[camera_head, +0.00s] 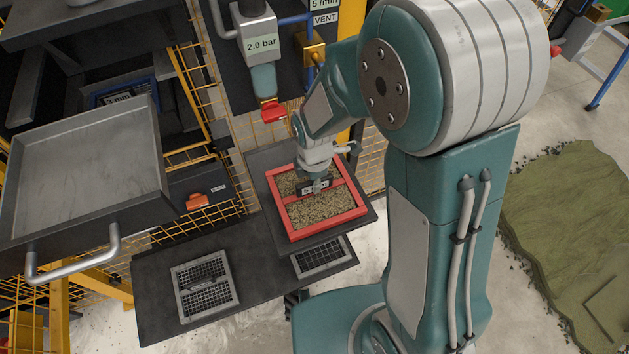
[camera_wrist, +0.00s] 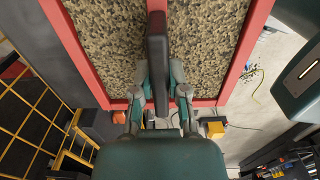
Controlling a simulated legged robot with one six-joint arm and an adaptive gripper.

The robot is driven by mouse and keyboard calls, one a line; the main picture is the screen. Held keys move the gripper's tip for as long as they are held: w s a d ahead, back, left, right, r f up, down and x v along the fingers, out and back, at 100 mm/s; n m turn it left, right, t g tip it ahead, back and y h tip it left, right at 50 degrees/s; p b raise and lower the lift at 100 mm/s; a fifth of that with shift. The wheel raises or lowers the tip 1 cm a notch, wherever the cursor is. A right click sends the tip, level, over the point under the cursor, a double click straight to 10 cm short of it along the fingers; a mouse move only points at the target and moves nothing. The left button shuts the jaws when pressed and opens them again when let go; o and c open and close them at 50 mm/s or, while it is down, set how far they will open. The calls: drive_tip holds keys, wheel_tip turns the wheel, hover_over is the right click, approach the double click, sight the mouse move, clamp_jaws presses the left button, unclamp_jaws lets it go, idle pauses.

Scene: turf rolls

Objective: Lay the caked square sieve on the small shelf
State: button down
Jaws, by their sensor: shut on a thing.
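The caked square sieve (camera_head: 324,208) has a red frame and a mesh full of speckled tan grains. A dark bar handle (camera_wrist: 157,70) crosses its middle. My gripper (camera_head: 317,183) is shut on this handle; in the wrist view the fingers (camera_wrist: 158,98) close on both sides of it. A small dark shelf (camera_head: 262,157) shows behind and around the sieve in the head view. The sieve looks roughly level over it. I cannot tell whether it touches the shelf or hangs above it. The sieve hides most of the shelf.
A lower dark bench (camera_head: 160,310) carries a grey mesh sieve (camera_head: 205,285) and another mesh frame (camera_head: 322,257) close to the red frame. A large grey tray (camera_head: 85,170) stands left. A 2.0 bar device (camera_head: 262,45) with a red tip hangs behind. Yellow mesh fencing surrounds this.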

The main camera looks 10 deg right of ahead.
drive_tip(key=shift+a+f, duration=0.25)
drive_tip(key=shift+a, duration=0.35)
drive_tip(key=c, duration=0.6)
unclamp_jaws()
drive_tip(key=shift+d, duration=0.3)
drive_tip(key=shift+c, duration=0.2)
drive_tip(key=shift+d, duration=0.1)
drive_tip(key=shift+a+r, duration=0.2)
drive_tip(key=shift+r, duration=0.15)
wheel_tip(320, 180, up, 11)
drive_tip(key=s+d+r+m+t, duration=0.5)
drive_tip(key=s+d+r+m, duration=0.5)
drive_tip(key=m, duration=1.1)
drive_tip(key=shift+s+d+r+t, duration=0.3)
drive_tip(key=shift+s+d+r, duration=0.1)
drive_tip(key=shift+s+r, duration=1)
